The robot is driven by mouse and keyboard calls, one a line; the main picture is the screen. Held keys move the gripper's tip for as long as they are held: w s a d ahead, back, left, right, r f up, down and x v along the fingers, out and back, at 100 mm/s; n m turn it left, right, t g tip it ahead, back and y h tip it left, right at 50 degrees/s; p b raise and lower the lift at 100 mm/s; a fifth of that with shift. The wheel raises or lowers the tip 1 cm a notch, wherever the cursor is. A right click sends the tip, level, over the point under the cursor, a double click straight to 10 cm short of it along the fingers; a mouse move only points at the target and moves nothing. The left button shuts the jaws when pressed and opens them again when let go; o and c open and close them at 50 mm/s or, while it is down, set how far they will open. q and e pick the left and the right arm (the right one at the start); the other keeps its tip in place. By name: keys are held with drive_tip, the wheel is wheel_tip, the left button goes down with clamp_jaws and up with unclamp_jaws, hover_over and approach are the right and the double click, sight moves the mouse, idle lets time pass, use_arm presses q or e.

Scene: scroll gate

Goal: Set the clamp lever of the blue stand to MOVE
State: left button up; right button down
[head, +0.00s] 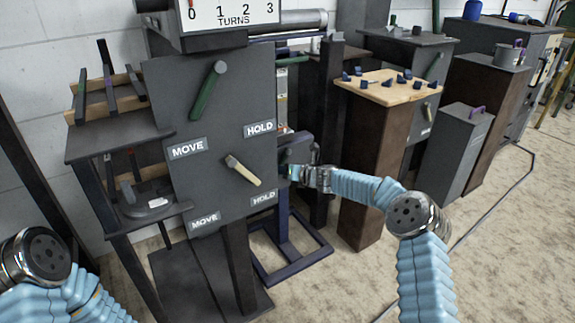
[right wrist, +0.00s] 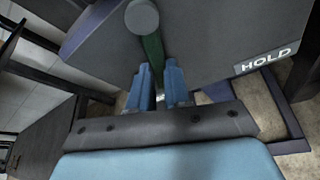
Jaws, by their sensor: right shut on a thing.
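The blue stand (head: 322,247) is mostly hidden behind a dark grey stand in the head view; its navy base frame and part of its upright show. In the right wrist view its clamp lever (right wrist: 153,52) is green, with a round grey hub (right wrist: 141,18) at the top. A HOLD label (right wrist: 263,58) lies to the right of the lever on the panel. My right gripper (right wrist: 158,75) is shut on the lever, one blue finger on each side. In the head view my right gripper (head: 292,172) is at the grey stand's right edge. My left gripper is out of view.
The dark grey stand (head: 215,125) has a green lever (head: 208,90), a beige lever (head: 243,170) and MOVE and HOLD labels. A brown pedestal (head: 362,170) with a wooden top stands to the right. Open floor lies at the lower right.

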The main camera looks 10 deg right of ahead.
drive_tip(key=shift+s+a+r+m+y+p, duration=0.15)
drive_tip(key=shift+a+r+m+y+p, duration=0.2)
drive_tip(key=shift+m+p, duration=0.4)
drive_tip(key=shift+a+f, duration=0.1)
drive_tip(key=c, duration=1.1)
unclamp_jaws()
drive_tip(key=b+v, duration=0.1)
drive_tip(key=v, duration=1.3)
drive_tip(key=shift+f, duration=0.1)
